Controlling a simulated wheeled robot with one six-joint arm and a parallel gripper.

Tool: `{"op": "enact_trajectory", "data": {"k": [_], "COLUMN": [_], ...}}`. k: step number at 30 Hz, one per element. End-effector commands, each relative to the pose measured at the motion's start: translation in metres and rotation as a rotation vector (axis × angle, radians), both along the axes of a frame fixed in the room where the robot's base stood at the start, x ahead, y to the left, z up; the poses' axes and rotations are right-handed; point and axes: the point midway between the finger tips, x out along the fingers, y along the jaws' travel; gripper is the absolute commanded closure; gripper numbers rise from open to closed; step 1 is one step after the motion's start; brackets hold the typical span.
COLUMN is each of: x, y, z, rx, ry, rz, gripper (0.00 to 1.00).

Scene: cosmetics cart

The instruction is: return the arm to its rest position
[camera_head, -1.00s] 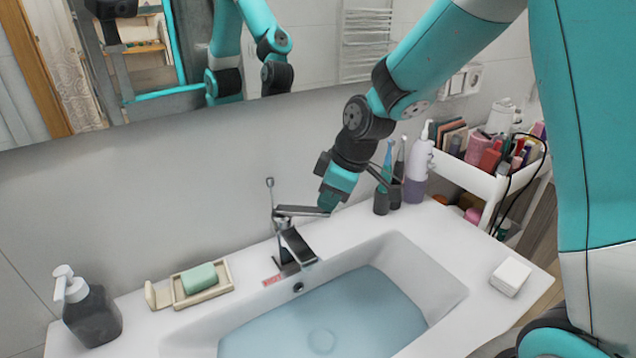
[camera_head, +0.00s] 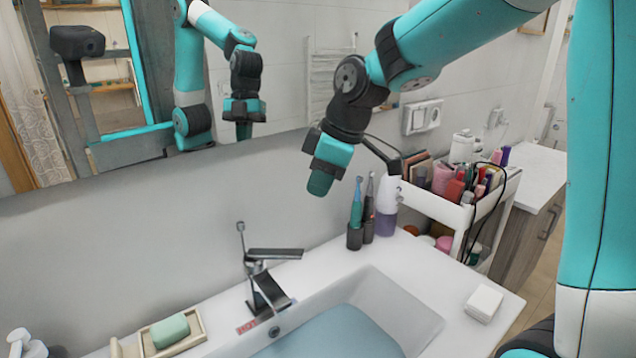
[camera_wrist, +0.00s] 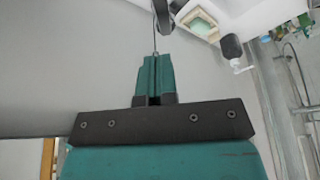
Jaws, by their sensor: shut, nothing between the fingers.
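My gripper (camera_head: 321,183) hangs in the air in the head view, in front of the grey wall and below the mirror's edge. It is above and to the right of the black faucet (camera_head: 268,287), and apart from it. In the wrist view my gripper (camera_wrist: 155,62) shows its two teal fingers pressed together with nothing between them. The faucet (camera_wrist: 163,14) also shows there, beyond the fingertips. My arm reaches in from the upper right.
The basin (camera_head: 424,318) holds bluish water. Toothbrushes (camera_head: 356,204) and a pump bottle (camera_head: 387,207) stand below and right of my gripper. A cosmetics cart (camera_head: 456,212) is farther right. Green soap (camera_head: 170,330) lies in a dish. A white box (camera_head: 484,303) sits on the counter.

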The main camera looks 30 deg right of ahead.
Motion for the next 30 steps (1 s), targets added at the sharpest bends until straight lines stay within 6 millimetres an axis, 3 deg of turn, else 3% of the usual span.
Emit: {"op": "enact_trajectory", "data": {"k": [8,11,15,18,21,25,30], "x": [-0.008,-0.037,-0.110,-0.162,-0.199,-0.221,-0.222], "y": [0.004,0.028,0.073,0.093,0.102,0.106,0.106], "z": [0.006,0.009,0.007,0.001,-0.005,-0.010,-0.011], "rx": [0.005,0.029,0.073,0.095,0.103,0.106,0.107], "ry": [0.007,0.042,0.140,0.212,0.268,0.304,0.309], "rz": [-0.004,-0.032,-0.116,-0.179,-0.229,-0.266,-0.274], "gripper": [1.00,1.00,1.00,1.00,1.00,1.00,1.00]}}
